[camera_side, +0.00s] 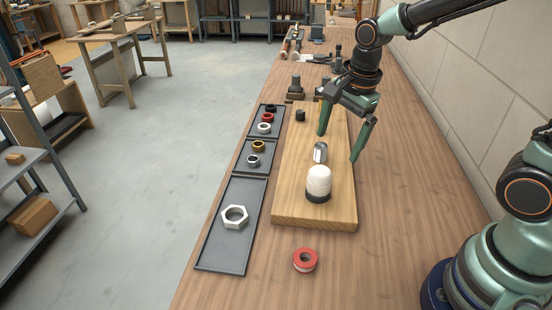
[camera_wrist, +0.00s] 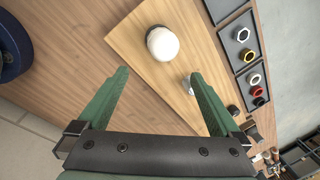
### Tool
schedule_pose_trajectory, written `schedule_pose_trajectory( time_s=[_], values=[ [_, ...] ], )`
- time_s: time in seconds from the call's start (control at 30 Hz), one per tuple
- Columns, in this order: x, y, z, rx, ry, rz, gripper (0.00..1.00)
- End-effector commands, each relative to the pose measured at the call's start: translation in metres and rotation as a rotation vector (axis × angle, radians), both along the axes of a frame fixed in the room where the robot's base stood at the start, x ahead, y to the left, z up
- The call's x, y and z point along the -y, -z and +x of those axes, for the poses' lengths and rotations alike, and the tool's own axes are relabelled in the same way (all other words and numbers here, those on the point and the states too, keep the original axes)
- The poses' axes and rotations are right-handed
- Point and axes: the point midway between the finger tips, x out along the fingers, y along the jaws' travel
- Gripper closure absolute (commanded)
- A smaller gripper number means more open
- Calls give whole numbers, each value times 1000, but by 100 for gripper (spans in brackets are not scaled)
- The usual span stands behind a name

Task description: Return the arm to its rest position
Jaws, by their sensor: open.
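My gripper (camera_side: 341,147) hangs above the wooden board on the workbench, its two green fingers spread wide apart with nothing between them. In the wrist view my gripper (camera_wrist: 160,82) also shows open. Below it, a small silver metal fitting (camera_side: 320,152) stands on the board; in the wrist view it is partly hidden beside the right finger. A white domed piece with a dark base (camera_side: 318,182) stands upright on the board, nearer the side camera. Its white top (camera_wrist: 162,43) shows in the wrist view. My gripper touches neither piece.
The board (camera_side: 290,210) lies on the workbench (camera_side: 390,240). Dark trays (camera_side: 222,262) along its left hold a large hex nut (camera_side: 235,216) and several rings. Tools stand at the back. A block wall (camera_side: 480,70) runs along the right.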

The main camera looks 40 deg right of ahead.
Motion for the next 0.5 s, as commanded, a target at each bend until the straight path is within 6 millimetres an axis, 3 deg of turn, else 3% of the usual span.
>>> schedule_pose_trajectory(
  time_s=[0.2,0.5],
  values=[
    [8,-35,-20,118,-479,-109,0],
    [18,-65,-50,236,-1107,-341,0]
  ],
)
